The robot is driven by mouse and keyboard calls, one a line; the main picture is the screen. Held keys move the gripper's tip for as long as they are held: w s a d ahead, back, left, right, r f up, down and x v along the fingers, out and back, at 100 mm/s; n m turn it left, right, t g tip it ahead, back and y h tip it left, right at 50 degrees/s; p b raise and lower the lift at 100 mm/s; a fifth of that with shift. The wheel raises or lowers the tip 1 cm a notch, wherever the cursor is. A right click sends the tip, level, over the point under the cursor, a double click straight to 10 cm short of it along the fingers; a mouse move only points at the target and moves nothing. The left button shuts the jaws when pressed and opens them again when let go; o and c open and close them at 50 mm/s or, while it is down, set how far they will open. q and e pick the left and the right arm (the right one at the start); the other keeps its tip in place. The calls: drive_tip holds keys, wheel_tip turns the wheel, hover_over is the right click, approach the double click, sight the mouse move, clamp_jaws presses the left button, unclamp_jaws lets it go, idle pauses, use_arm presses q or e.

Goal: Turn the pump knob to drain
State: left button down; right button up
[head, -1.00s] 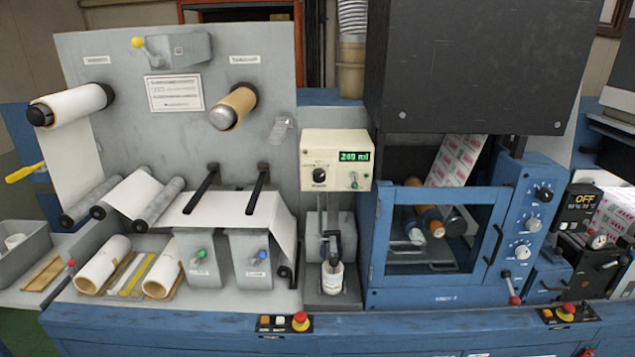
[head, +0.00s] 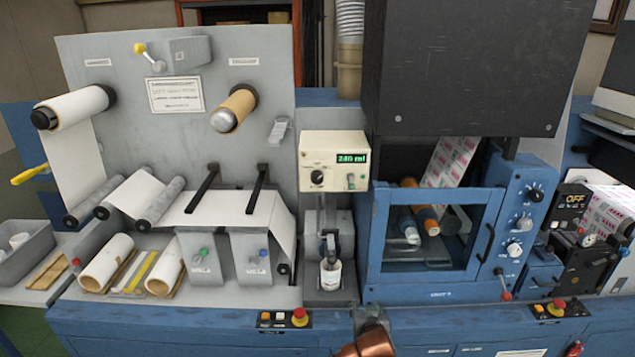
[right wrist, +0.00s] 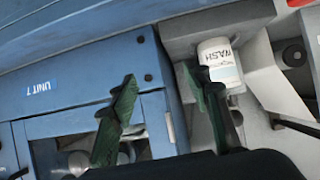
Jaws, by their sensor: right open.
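The cream pump box (head: 347,148) stands in the middle of the head view, with a green lit display reading about 240 ml. The knob's setting is too small to read. My right gripper (head: 372,320) is at the bottom centre of the head view, below and apart from the knob. In the right wrist view its two fingers (right wrist: 160,78) are spread with nothing between them. My left gripper is not in view.
A white bottle (head: 331,274), labelled WASH in the right wrist view (right wrist: 221,64), stands under the pump. The blue cabinet with a windowed door (head: 375,235) is to its right. A red button (head: 300,317) sits on the front edge.

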drive_tip(key=w+a+r+t, duration=0.2)
drive_tip(key=a+r, duration=0.2)
drive_tip(key=r, duration=0.7)
drive_tip(key=w+a+r+t, duration=0.15)
drive_tip(key=a+r, duration=0.25)
drive_tip(key=r, duration=0.6)
drive_tip(key=t, duration=0.3)
approach(317, 180)
drive_tip(key=shift+m+g+y, duration=0.25)
drive_tip(key=shift+m+y, duration=0.15)
drive_tip(key=w, duration=0.6)
drive_tip(key=shift+w+d+r, duration=0.2)
drive_tip(key=shift+w+r, duration=0.1)
drive_tip(key=shift+w, duration=0.8)
drive_tip(key=shift+c, duration=0.3)
drive_tip(key=shift+p, duration=0.35)
drive_tip(key=c, duration=1.1)
